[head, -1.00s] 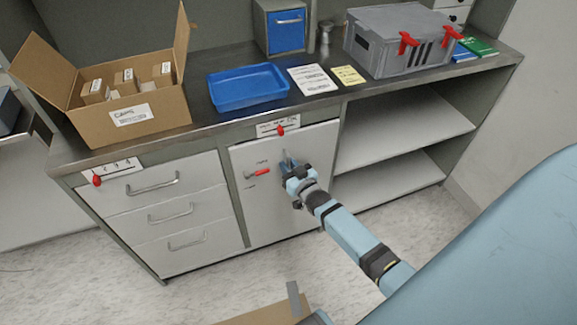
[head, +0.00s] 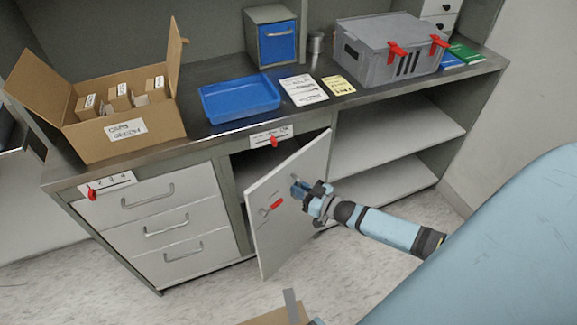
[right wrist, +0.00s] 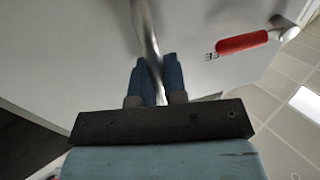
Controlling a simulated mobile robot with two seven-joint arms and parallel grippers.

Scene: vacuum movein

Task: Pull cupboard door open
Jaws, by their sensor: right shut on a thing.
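The cupboard door (head: 288,215) is a light grey panel under the counter, standing partly open and swung outward, with a dark gap into the cupboard (head: 250,168) behind it. A red-handled latch (head: 271,207) is on its face; the red grip also shows in the right wrist view (right wrist: 243,42). My right gripper (head: 303,190) is at the door's handle side. In the right wrist view its blue fingers (right wrist: 155,80) are shut on the metal door handle (right wrist: 147,35). My left gripper is not in view.
Three drawers (head: 165,225) are shut left of the door. Open shelves (head: 395,140) are on the right. The counter holds a cardboard box (head: 125,135), blue tray (head: 240,95) and grey case (head: 390,60).

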